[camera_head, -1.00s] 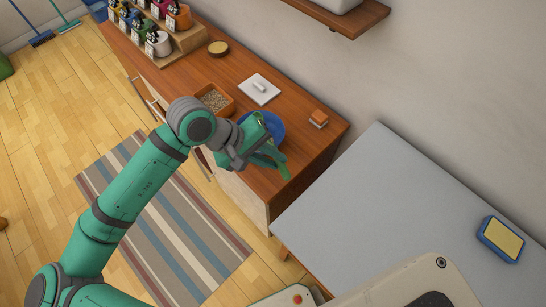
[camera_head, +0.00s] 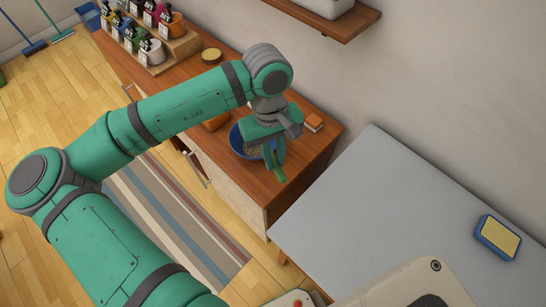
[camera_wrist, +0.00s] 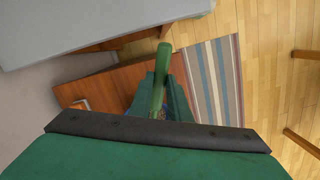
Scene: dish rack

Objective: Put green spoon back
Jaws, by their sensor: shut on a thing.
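The green spoon (camera_wrist: 158,80) is held in my gripper (camera_wrist: 163,98); in the wrist view its handle runs between the dark green fingers. In the head view a bright green end of the spoon (camera_head: 279,175) shows just below my gripper (camera_head: 273,155), over the right end of the wooden counter (camera_head: 310,152). My gripper is shut on the spoon and points down beside and partly over the blue bowl (camera_head: 235,141). Brownish grains show in the bowl. The spoon's other end is hidden by the fingers.
A small orange block (camera_head: 314,121) lies near the wall. A rack of labelled pots (camera_head: 152,50) stands far left. The grey table (camera_head: 370,210) is mostly bare, with a blue-and-yellow sponge (camera_head: 498,238) at right.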

